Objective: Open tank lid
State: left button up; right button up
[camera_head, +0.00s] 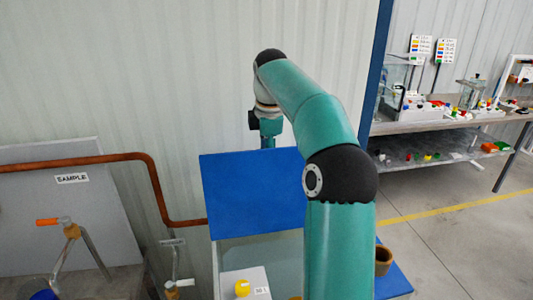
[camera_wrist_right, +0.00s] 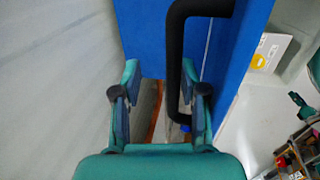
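The blue tank lid (camera_head: 245,190) stands raised as a tilted panel in the middle of the head view. Below it are pale surfaces that look like the tank. The lid (camera_wrist_right: 145,35) fills the upper middle of the right wrist view, with its black bent handle (camera_wrist_right: 175,60) on it. My right arm reaches over to the far side of the lid; its fingers are hidden in the head view. In the right wrist view my right gripper (camera_wrist_right: 165,102) is open, fingers apart; the handle's lower end lies near the right finger. I cannot tell whether they touch. My left gripper is not in view.
A brown pipe (camera_head: 155,185) runs along the wall at left beside a SAMPLE board (camera_head: 70,205). An orange-handled valve (camera_head: 58,221) is at lower left. A cluttered workbench (camera_head: 450,124) stands at right, beyond a blue post (camera_head: 376,70). The floor at right is open.

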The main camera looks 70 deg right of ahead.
jog(key=r, duration=0.4)
jog(key=a+r, duration=0.1)
jog(key=r, duration=0.1)
jog(key=shift+s+r, duration=0.1)
jog(key=shift+s, duration=0.2)
jog(key=shift+d+r, duration=0.15)
jog(key=shift+r, duration=0.25)
dwell(0.5)
